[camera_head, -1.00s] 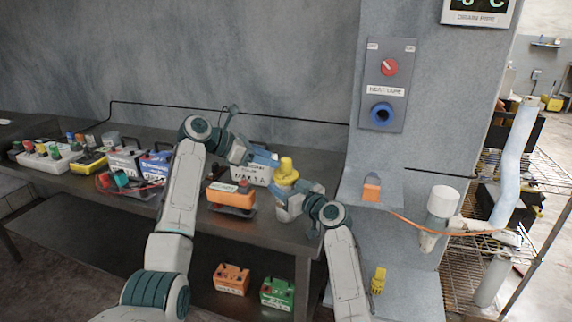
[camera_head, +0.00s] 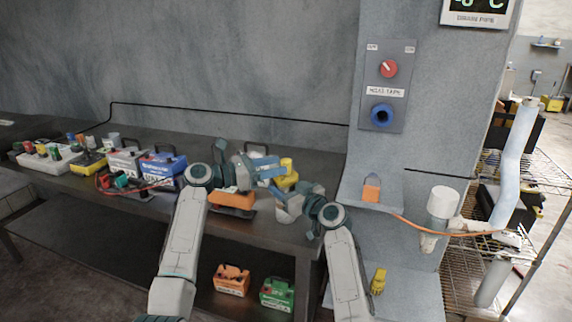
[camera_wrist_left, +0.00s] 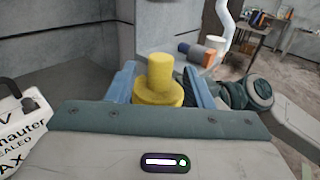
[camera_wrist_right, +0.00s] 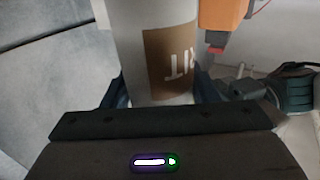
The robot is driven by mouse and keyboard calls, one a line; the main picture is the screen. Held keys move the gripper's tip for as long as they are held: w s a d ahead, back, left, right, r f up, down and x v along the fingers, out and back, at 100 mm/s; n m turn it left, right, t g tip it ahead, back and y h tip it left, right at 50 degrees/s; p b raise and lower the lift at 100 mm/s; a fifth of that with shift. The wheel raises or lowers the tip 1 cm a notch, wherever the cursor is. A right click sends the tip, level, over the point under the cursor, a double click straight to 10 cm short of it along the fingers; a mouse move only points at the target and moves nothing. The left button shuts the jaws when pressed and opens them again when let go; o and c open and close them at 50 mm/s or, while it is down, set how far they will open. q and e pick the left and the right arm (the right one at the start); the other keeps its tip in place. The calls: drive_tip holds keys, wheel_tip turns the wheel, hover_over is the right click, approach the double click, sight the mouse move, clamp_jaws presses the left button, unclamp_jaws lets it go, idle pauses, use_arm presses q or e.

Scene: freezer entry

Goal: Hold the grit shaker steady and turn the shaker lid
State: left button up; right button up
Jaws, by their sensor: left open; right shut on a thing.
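The grit shaker (camera_head: 285,212) is a pale cylinder with a brown label, which shows in the right wrist view (camera_wrist_right: 172,50). My right gripper (camera_wrist_right: 160,92) is shut on its body near the right end of the bench. The yellow stepped shaker lid (camera_head: 289,181) sits at the shaker's top. In the left wrist view, the lid (camera_wrist_left: 158,82) lies between the blue fingers of my open left gripper (camera_wrist_left: 160,88). I cannot tell whether the fingers touch it. In the head view, my left gripper (camera_head: 274,172) partly hides the lid.
An orange battery (camera_head: 232,200) stands left of the shaker, with a blue battery (camera_head: 162,168) farther left. The wall panel with a red knob (camera_head: 388,68) is right of the bench.

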sight(286, 164)
use_arm(q)
drive_tip(key=shift+x, duration=2)
drive_tip(key=c, duration=1)
drive_tip(key=shift+o, duration=0.2)
drive_tip(key=shift+t, duration=0.3)
drive_tip(key=n+t+y, duration=0.3)
drive_tip(key=n+t, duration=0.1)
drive_tip(key=t, duration=0.1)
drive_tip(key=shift+y, duration=0.3)
drive_tip(key=shift+f+n+t+y, duration=0.1)
drive_tip(key=shift+n+t+y, duration=1.4)
drive_tip(key=shift+n+y, duration=0.3)
drive_tip(key=shift+y, duration=0.3)
